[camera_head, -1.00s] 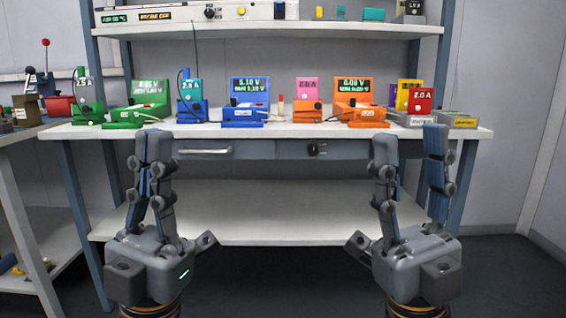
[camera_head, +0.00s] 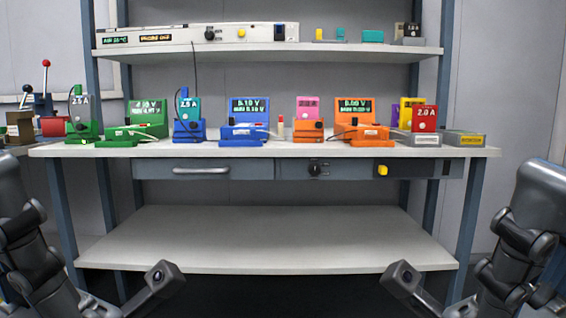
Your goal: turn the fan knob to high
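A black knob (camera_head: 314,169) is on the drawer-height panel under the bench top, right of the drawer handle. Another black knob (camera_head: 210,34) is on the white control box (camera_head: 170,37) on the upper shelf. Their labels are too small to read, so I cannot tell which is the fan knob. My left gripper (camera_head: 22,235) is at the lower left edge, partly cut off. My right gripper (camera_head: 520,235) is at the lower right edge, also partly cut off. Both are well apart from the knobs. I see nothing held, and their finger opening is unclear.
The bench top (camera_head: 230,151) carries a row of coloured testers, including a blue one (camera_head: 248,108) and an orange one (camera_head: 356,108). A yellow switch (camera_head: 382,170) sits right of the lower knob. A lower shelf (camera_head: 260,240) is bare. The space before the bench is clear.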

